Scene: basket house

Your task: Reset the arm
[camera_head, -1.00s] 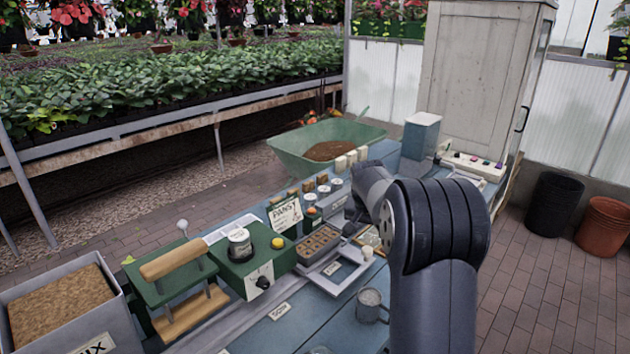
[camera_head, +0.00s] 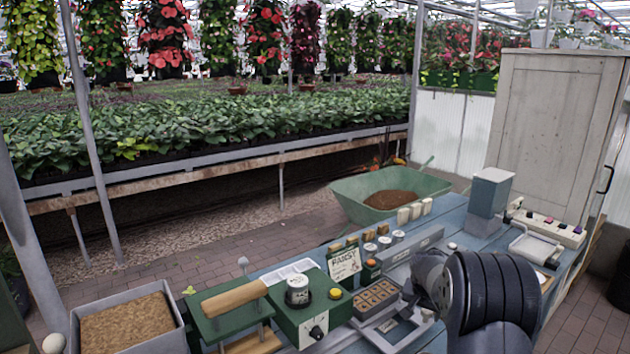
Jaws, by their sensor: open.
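My arm (camera_head: 490,300) shows at the lower right of the head view, a dark ribbed joint with a grey link on its left side. It is in front of the bench (camera_head: 455,240). My gripper is not visible; I cannot see its fingertips, and no held object shows.
The bench bears a soil bin (camera_head: 175,337), a green press with a wooden handle (camera_head: 235,297), a green control box (camera_head: 312,318), a seed tray (camera_head: 376,296) and a blue-grey box (camera_head: 490,195). A green wheelbarrow (camera_head: 350,200) stands behind. A cabinet (camera_head: 550,130) is at right.

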